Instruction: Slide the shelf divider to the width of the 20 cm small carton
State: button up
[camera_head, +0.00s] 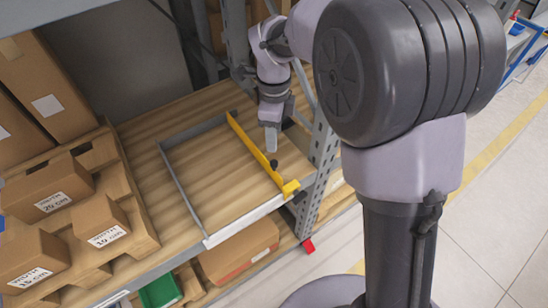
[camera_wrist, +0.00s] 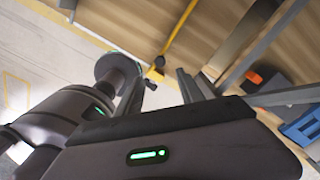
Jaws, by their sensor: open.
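The yellow shelf divider (camera_head: 250,144) stands at the right side of a bay with a grey left wall (camera_head: 180,187) and a pale front rail (camera_head: 245,217). A black knob (camera_head: 274,163) shows beside the divider. The small carton labelled 20 cm (camera_head: 45,182) sits on the left, away from the bay. My gripper (camera_head: 271,142) is over the right side of the bay, close to the divider and knob. In the wrist view my gripper (camera_wrist: 194,82) has its fingers apart, with nothing seen between them; the yellow divider (camera_wrist: 178,33) runs beyond them.
Cartons labelled 10 cm (camera_head: 104,222) and 15 cm (camera_head: 35,265) sit near the 20 cm one. A perforated grey upright (camera_head: 318,165) stands right of the bay. A brown box (camera_head: 240,252) and a green bin (camera_head: 160,290) lie below. The bay's middle is empty.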

aim_at(274, 163)
notch_tip(274, 163, down, 11)
jog(key=b, duration=0.3)
jog(key=shift+r, duration=0.15)
grip_shut()
dwell(1.1)
